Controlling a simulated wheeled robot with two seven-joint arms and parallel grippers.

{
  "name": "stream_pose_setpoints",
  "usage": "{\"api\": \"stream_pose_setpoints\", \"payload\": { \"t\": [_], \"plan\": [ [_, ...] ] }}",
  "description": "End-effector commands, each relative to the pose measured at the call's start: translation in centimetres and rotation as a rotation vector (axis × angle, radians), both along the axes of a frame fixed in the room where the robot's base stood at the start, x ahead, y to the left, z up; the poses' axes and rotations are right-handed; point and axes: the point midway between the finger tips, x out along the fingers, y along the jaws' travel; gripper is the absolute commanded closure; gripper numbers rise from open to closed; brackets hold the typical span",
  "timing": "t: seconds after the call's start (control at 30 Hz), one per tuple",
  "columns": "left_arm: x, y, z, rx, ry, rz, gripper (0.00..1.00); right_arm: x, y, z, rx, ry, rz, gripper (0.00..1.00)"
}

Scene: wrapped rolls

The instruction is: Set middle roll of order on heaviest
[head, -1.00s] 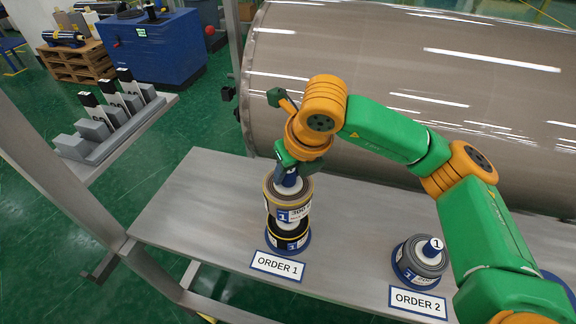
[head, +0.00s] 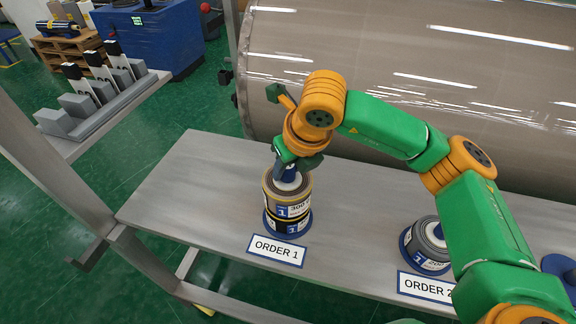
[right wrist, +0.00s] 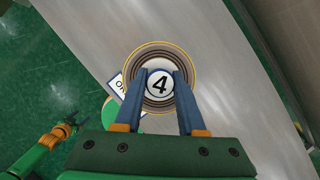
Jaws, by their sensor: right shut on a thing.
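My right gripper (head: 290,165) is shut on the core of a grey-brown roll (head: 286,200) with a yellow edge and a label that seems to read 300. In the right wrist view, both fingers (right wrist: 160,88) grip the core, whose top is marked 4. This roll sits upright, apparently touching the black, yellow-edged roll (head: 285,224) directly beneath it. The lower roll stands on a blue base behind the ORDER 1 sign (head: 277,250). A grey roll (head: 425,240) stands behind the ORDER 2 sign (head: 425,288). My left gripper (right wrist: 71,122) appears small and unclear in the right wrist view.
The grey metal table (head: 190,190) is clear left of the stack and between the two orders. A large brown cylinder (head: 400,50) lies behind it. A grey rack (head: 105,105) stands at the left. A blue object (head: 558,268) is partly hidden at the right.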

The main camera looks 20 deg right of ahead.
Motion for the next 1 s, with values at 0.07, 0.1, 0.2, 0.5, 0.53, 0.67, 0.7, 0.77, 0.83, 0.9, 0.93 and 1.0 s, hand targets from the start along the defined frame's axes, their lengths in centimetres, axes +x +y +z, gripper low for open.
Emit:
{"api": "stream_pose_setpoints", "payload": {
  "t": [0.07, 0.1, 0.2, 0.5, 0.53, 0.67, 0.7, 0.77, 0.83, 0.9, 0.93, 1.0],
  "plan": [
    [0.0, 0.0, 0.0, 0.0, 0.0, 0.0, 0.26, 0.0, 0.0, 0.0, 0.0, -0.001, 0.0, 1.0],
    [0.0, 0.0, 0.0, 0.0, 0.0, 0.0, 0.26, 0.0, 0.0, 0.0, 0.0, -0.001, 0.0, 0.58],
    [0.0, 0.0, 0.0, 0.0, 0.0, 0.0, 0.26, 0.0, 0.0, 0.0, 0.0, -0.001, 0.0, 0.31],
    [0.0, 0.0, 0.0, 0.0, 0.0, 0.0, 0.26, 0.0, 0.0, 0.0, 0.0, 0.001, 0.0, 0.26],
    [0.0, 0.0, -0.1, 0.0, 0.0, 0.0, 0.26, -0.1, 0.0, 0.2, 0.0, -0.001, 0.0, 0.26],
    [0.0, 0.0, -0.7, 0.0, 0.0, 0.0, 0.26, -0.9, -0.2, 2.2, 0.001, -0.005, 0.001, 0.26],
    [0.0, 0.0, -0.8, 0.0, 0.0, 0.0, 0.26, -1.2, -0.2, 3.1, 0.001, -0.005, 0.0, 0.26],
    [0.0, 0.0, -0.9, 0.0, 0.0, 0.0, 0.26, -1.7, -0.3, 4.3, 0.001, -0.005, 0.001, 0.26],
    [0.0, 0.0, -1.0, 0.0, 0.0, 0.0, 0.26, -2.1, -0.4, 5.5, 0.001, -0.005, 0.0, 0.26],
    [0.0, 0.0, -1.1, 0.0, 0.0, 0.0, 0.26, -2.5, -0.5, 6.2, 0.0, -0.002, 0.0, 0.26],
    [0.0, 0.0, -1.1, 0.0, 0.0, 0.0, 0.26, -2.6, -0.5, 6.4, 0.001, -0.003, 0.0, 0.26],
    [0.0, 0.0, -1.1, 0.0, 0.0, 0.0, 0.26, -2.7, -0.5, 6.6, 0.001, -0.001, 0.0, 0.26]
  ]
}}
